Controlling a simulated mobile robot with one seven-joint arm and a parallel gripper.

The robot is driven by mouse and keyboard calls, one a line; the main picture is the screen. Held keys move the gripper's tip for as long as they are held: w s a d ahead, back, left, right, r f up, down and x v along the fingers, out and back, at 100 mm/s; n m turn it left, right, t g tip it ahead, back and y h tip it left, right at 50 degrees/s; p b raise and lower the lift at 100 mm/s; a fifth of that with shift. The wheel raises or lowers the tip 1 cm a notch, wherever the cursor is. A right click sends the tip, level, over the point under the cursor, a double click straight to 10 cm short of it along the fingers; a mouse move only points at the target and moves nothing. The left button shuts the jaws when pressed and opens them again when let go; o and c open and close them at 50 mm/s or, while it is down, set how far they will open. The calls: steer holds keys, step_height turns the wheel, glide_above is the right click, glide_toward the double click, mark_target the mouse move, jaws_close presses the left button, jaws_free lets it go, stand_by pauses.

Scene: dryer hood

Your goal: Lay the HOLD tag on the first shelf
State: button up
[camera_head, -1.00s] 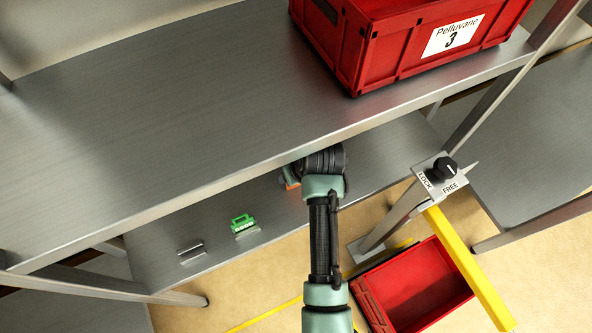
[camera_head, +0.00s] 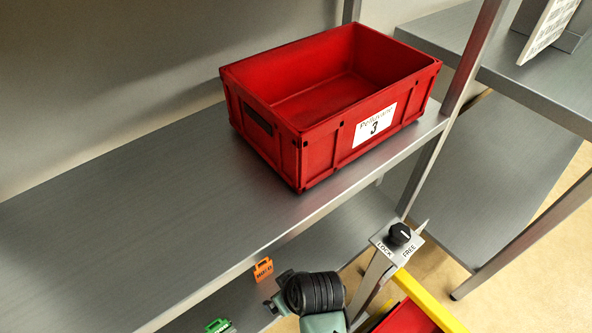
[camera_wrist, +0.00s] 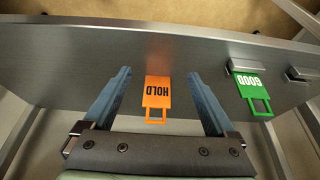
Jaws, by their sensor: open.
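The orange HOLD tag (camera_head: 263,270) is at the lower shelf (camera_head: 340,238), just below the front edge of the upper shelf. In the wrist view the HOLD tag (camera_wrist: 157,98) shows between my two fingers, its lettering upside down and its handle loop pointing toward my gripper. My gripper (camera_wrist: 158,76) is open, with a visible gap on both sides of the tag. In the head view my gripper (camera_head: 272,304) is just in front of the tag and apart from it. I cannot tell exactly how the tag rests on the shelf.
A green GOOD tag (camera_wrist: 248,85) sits in a grey holder beside another, empty-looking holder (camera_wrist: 300,74). A red Pelluvane 3 crate (camera_head: 330,100) stands on the upper shelf (camera_head: 150,210). A black LOCK/FREE knob (camera_head: 400,234) and a yellow bar (camera_head: 430,300) are at the right.

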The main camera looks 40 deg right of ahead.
steer(key=s, duration=0.4)
steer(key=shift+d, duration=0.1)
steer(key=shift+s, duration=0.15)
stand_by(0.3)
